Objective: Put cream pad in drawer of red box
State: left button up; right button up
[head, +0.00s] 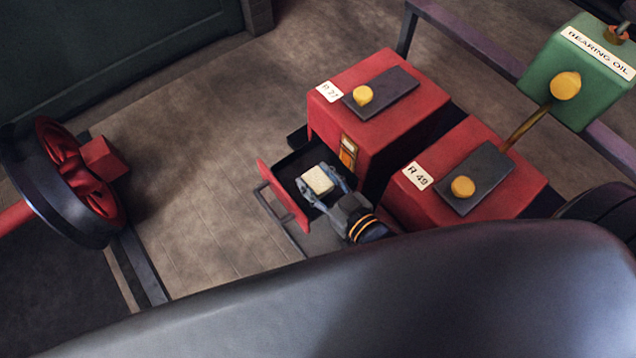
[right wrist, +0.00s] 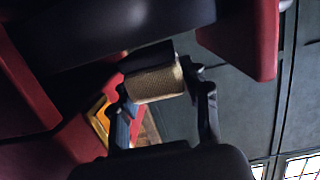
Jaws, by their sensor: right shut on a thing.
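The cream pad (head: 317,180) is between the fingers of my right gripper (head: 326,184), over the open drawer of the red box (head: 395,110) labelled with a 27. The drawer's red front (head: 284,196) with its bar handle is pulled out to the left, and its dark inside (head: 300,162) shows around the pad. I cannot tell whether the pad touches the drawer floor. In the right wrist view the pad (right wrist: 155,84) sits between both fingertips of the gripper (right wrist: 163,92). My left gripper is not in view.
A second red box (head: 440,205), labelled with a 49, stands just right of my right gripper. A green bearing oil can (head: 575,85) is at the upper right. A red spoked wheel (head: 72,175) is at the left. The floor (head: 210,190) left of the drawer is clear.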

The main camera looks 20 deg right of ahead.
aim_at(318, 185)
jog(key=f, duration=0.1)
jog(key=w+f, duration=0.1)
jog(key=f, duration=0.1)
jog(key=shift+d+f+b, duration=0.15)
jog(key=shift+d+b, duration=0.05)
jog(key=shift+b, duration=0.1)
jog(key=shift+f, duration=0.35)
